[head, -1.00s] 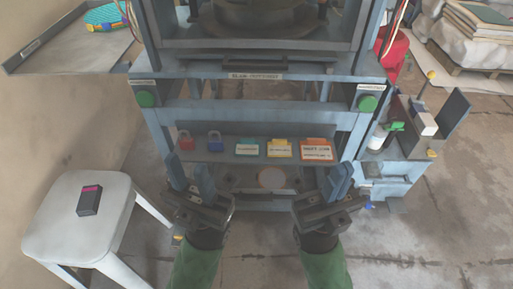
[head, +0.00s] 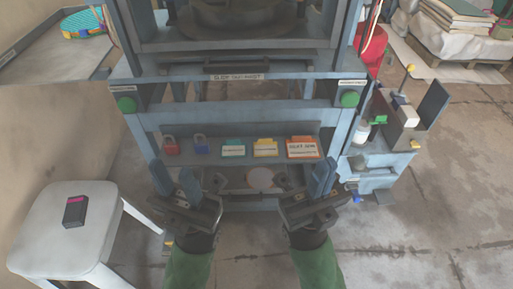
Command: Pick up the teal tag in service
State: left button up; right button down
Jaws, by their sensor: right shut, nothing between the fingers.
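The teal tag (head: 233,148) sits on the shelf of the blue-grey press frame, between a blue padlock (head: 202,145) on its left and a yellow tag (head: 265,148) on its right. Its small lettering is unreadable. My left gripper (head: 175,178) is open and empty, in front of and below the padlocks, left of the teal tag and apart from it. My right gripper (head: 324,177) is shut and empty, its fingers together below and right of the orange tag (head: 302,148).
A red padlock (head: 171,146) stands at the shelf's left end. Green buttons (head: 126,105) flank the press front. A white stool (head: 55,240) with a dark box (head: 75,211) is at left. A cluttered side bench (head: 385,160) stands at right.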

aim_at(232, 149)
jog(key=l+u, duration=0.2)
jog(key=l, duration=0.4)
jog(key=l+u, duration=0.25)
jog(key=l, duration=0.4)
jog(key=k+l+u, duration=0.2)
jog(key=l, duration=0.4)
jog(key=i, duration=0.1)
